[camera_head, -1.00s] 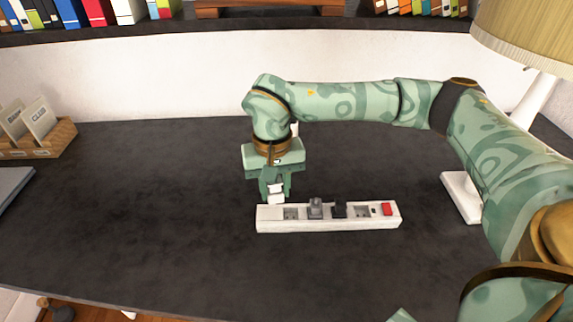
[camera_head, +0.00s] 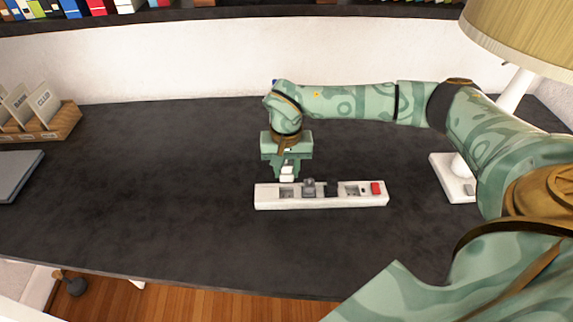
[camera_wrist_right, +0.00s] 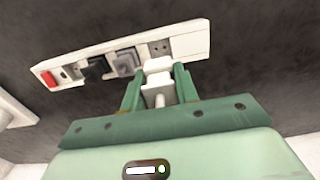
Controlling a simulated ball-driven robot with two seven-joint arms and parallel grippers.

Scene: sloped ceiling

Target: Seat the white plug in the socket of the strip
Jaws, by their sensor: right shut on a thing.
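The white power strip (camera_head: 268,198) lies on the dark desk. It also shows in the right wrist view (camera_wrist_right: 190,44). Its leftmost socket (camera_head: 287,192) in the head view is empty; in the wrist view this socket (camera_wrist_right: 160,48) is just beyond the plug. My right gripper (camera_head: 286,172) points down and is shut on the white plug (camera_head: 287,172), which shows between the fingers in the wrist view (camera_wrist_right: 158,75). The plug appears just above or behind the empty socket, apart from it; its pins are hidden. My left gripper is not in view.
A grey plug (camera_head: 308,187) and a black plug (camera_head: 331,189) occupy neighbouring sockets; a red switch (camera_head: 376,188) is at the right end. A lamp (camera_head: 455,190) stands right, a card holder (camera_head: 55,125) left. The desk in front of the strip is clear.

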